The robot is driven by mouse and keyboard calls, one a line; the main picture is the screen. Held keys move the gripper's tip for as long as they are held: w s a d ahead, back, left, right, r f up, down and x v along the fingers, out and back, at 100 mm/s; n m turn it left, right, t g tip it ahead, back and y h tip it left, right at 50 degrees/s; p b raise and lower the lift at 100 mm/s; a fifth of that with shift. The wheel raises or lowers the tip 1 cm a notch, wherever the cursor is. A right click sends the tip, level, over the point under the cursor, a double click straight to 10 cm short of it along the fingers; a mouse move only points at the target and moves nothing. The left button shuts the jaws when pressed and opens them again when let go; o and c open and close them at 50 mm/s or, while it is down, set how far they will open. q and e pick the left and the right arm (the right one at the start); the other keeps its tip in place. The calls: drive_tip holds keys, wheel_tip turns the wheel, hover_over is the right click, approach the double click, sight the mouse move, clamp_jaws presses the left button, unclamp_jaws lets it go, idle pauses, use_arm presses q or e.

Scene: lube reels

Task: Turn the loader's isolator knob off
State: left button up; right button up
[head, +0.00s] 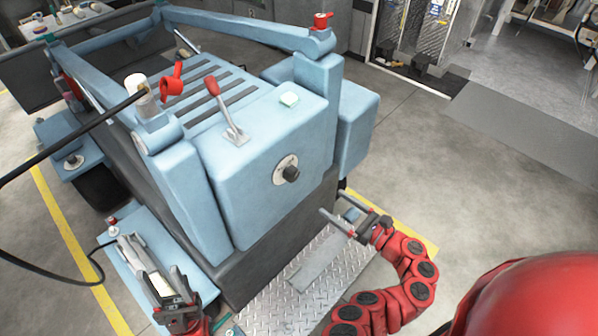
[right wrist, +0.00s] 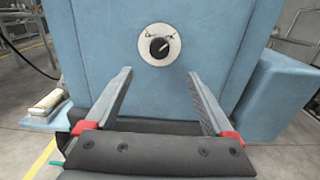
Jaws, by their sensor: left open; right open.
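The isolator knob (head: 291,174) is black and sits on a pale round plate on the blue loader's (head: 235,210) rear face. In the right wrist view the knob (right wrist: 158,47) shows ahead, above the gap between the fingers, its pointer slanting toward upper right. My right gripper (head: 333,222) is open and empty, below and to the right of the knob, apart from it. Its fingers also show in the right wrist view (right wrist: 160,88). My left gripper (head: 140,262) is open at lower left, over the loader's blue side ledge, far from the knob.
A red knob (head: 321,20) tops the right post. A black hose (head: 75,140) hangs at left. A tread plate step (head: 310,270) lies below. Floor at right is clear.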

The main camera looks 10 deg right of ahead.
sight(294, 178)
drive_tip(key=p+x, duration=0.2)
drive_tip(key=x, duration=1.2)
drive_tip(key=shift+w+a+p, duration=0.15)
drive_tip(key=shift+p, duration=0.2)
drive_tip(key=shift+x, duration=0.75)
drive_tip(key=shift+c, duration=0.3)
drive_tip(key=c, duration=1.3)
drive_tip(key=shift+f+n+b, duration=0.3)
drive_tip(key=shift+n+b, duration=0.8)
drive_tip(key=shift+b, duration=0.2)
drive_tip(key=n+b, duration=0.6)
drive_tip(key=b, duration=0.2)
drive_tip(key=n+b, duration=0.7)
drive_tip(key=shift+a+f+b, duration=0.15)
drive_tip(key=shift+b, duration=0.2)
drive_tip(key=shift+n+b, duration=1.5)
drive_tip(key=shift+r, duration=0.25)
